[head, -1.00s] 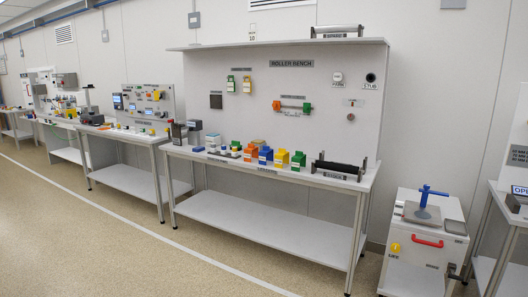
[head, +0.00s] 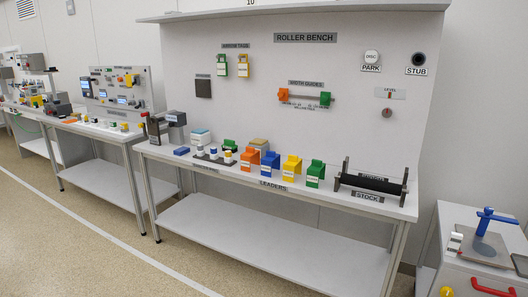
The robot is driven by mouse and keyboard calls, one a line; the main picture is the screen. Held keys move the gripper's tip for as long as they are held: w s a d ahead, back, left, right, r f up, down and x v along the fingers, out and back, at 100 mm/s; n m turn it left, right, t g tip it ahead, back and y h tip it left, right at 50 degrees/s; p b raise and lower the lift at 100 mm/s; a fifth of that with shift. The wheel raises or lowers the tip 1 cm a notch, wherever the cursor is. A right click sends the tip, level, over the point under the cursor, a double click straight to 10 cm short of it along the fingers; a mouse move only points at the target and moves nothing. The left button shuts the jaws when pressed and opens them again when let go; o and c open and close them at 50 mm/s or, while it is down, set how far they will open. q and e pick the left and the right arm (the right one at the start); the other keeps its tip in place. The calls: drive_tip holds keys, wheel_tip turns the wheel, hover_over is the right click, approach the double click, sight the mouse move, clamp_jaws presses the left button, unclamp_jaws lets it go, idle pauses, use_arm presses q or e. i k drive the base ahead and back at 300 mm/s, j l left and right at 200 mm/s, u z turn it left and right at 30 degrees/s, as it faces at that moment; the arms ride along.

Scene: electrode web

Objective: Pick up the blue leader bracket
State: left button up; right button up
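The blue leader bracket (head: 270,163) stands upright on the roller bench (head: 225,178), in a row behind the LEADERS label (head: 272,186). An orange bracket (head: 250,160) is just left of it. A yellow bracket (head: 291,168) and a green bracket (head: 315,173) are to its right. Each bracket has a small pale label on its front, too small to read. Neither of my grippers shows in the head view.
A black roller (head: 371,184) lies in a stand at the bench's right end. A grey cart (head: 450,240) with a blue-handled device (head: 487,222) stands at the lower right. Small blocks and pads sit on the bench's left half. The floor (head: 110,255) in front is clear.

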sight(272, 160)
drive_tip(key=i+j, duration=0.1)
drive_tip(key=i, duration=1.8)
drive_tip(key=j+u, duration=0.05)
drive_tip(key=j, duration=0.05)
